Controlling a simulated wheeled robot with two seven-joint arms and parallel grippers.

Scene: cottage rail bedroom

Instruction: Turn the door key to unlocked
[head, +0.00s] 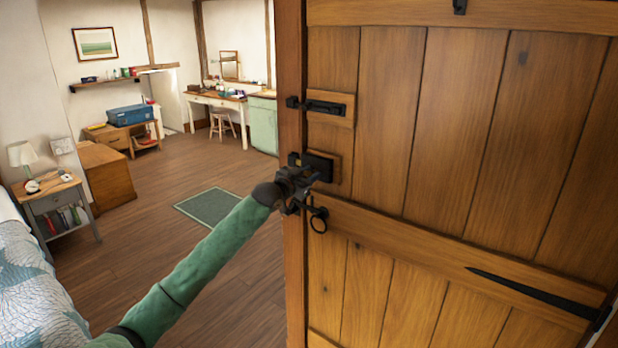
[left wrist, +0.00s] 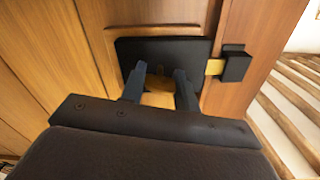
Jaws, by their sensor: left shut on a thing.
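The wooden plank door (head: 460,120) fills the right of the head view. Its black lock case (head: 321,166) sits near the door's left edge; it also shows in the left wrist view (left wrist: 160,48). My left gripper (head: 306,184) is at the lock. In the left wrist view my left gripper (left wrist: 160,88) has its two fingers on either side of the brass-coloured key (left wrist: 158,97), shut on it in front of the case. A brass bolt (left wrist: 215,67) spans from the case to the black keeper (left wrist: 236,66). The key is hidden in the head view. My right gripper is not in view.
The door post (head: 292,250) stands at the door's left edge. A green rug (head: 209,206) lies on open floor beyond; a bed (head: 40,300) is at lower left.

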